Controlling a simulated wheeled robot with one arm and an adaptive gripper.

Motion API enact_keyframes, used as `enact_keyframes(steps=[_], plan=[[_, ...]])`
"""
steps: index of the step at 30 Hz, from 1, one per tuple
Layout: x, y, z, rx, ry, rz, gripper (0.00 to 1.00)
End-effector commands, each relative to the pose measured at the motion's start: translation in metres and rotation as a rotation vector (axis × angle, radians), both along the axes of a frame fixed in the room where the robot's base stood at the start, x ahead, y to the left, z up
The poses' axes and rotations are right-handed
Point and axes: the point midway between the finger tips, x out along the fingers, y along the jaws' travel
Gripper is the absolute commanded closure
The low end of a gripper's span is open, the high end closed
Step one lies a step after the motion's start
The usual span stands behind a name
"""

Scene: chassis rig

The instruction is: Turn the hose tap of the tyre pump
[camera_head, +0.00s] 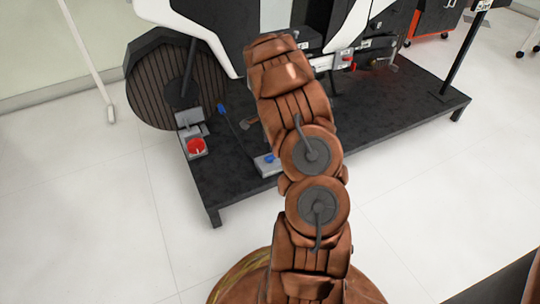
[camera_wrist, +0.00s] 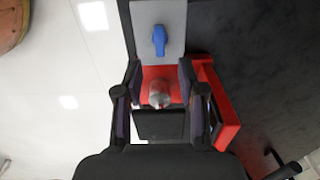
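A blue tap lever (camera_wrist: 160,40) sits on a grey plate (camera_wrist: 174,14) at the top of the wrist view. It points up and down in that picture, just beyond my fingertips. In the head view the blue lever (camera_head: 269,158) shows on a small light box (camera_head: 264,167) left of my arm. My gripper (camera_wrist: 160,78) is open, its two dark fingers apart above a red body (camera_wrist: 228,122). A small round grey and red part (camera_wrist: 159,94) shows between the fingers, with gaps on both sides. I cannot tell which fitting carries the hose. My arm hides the gripper in the head view.
The black platform (camera_head: 405,130) carries a dark ribbed wheel (camera_head: 165,85), a red knob (camera_head: 196,147) on a grey box, and a blue-ended cable (camera_head: 221,109). A black post (camera_head: 461,55) stands at right. The pale floor (camera_head: 100,220) at left is clear.

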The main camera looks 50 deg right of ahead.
Motion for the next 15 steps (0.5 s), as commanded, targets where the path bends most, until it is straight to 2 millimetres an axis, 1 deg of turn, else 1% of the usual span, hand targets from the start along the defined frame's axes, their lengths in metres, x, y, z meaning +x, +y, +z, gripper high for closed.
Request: enact_keyframes(steps=[5,12,15], plan=[[-0.001,0.000,-0.019,-0.001,0.001,0.002,0.60],[-0.001,0.001,-0.054,0.001,0.004,0.003,0.60],[-0.001,0.001,-0.066,0.001,0.004,0.003,0.60]])
